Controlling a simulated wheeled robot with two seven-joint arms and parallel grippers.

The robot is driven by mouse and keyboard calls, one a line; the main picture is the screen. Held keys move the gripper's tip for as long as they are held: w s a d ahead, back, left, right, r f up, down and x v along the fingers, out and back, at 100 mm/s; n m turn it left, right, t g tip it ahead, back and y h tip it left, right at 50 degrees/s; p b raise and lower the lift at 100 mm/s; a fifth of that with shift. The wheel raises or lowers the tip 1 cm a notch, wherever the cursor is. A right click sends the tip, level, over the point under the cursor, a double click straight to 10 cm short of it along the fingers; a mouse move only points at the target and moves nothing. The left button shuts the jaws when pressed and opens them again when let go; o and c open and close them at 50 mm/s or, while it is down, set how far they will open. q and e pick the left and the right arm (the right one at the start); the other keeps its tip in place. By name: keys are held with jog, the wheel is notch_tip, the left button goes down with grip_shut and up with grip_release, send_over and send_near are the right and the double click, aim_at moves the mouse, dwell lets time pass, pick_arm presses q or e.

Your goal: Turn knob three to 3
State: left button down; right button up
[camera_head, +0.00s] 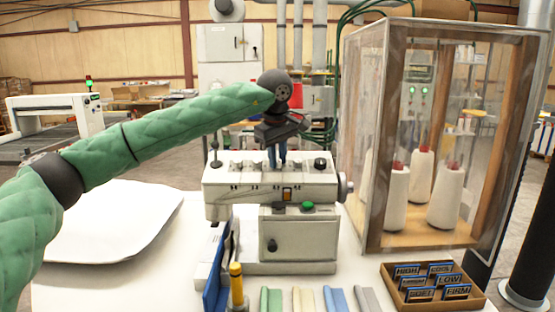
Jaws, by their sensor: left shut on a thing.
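A pale grey machine (240,190) stands on the white table, with a row of controls along its top. A black knob (320,163) shows at the right end of the top. My right gripper is not in view.
A clear wood-framed case (365,215) with white thread cones stands close on the right. A box of labelled tags (390,280) sits at front right.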

pick_arm(q)
jog(key=shift+m, duration=1.2)
jog(key=c, duration=1.3)
grip_release()
jog(key=shift+o, duration=0.2)
jog(key=shift+r, duration=0.15)
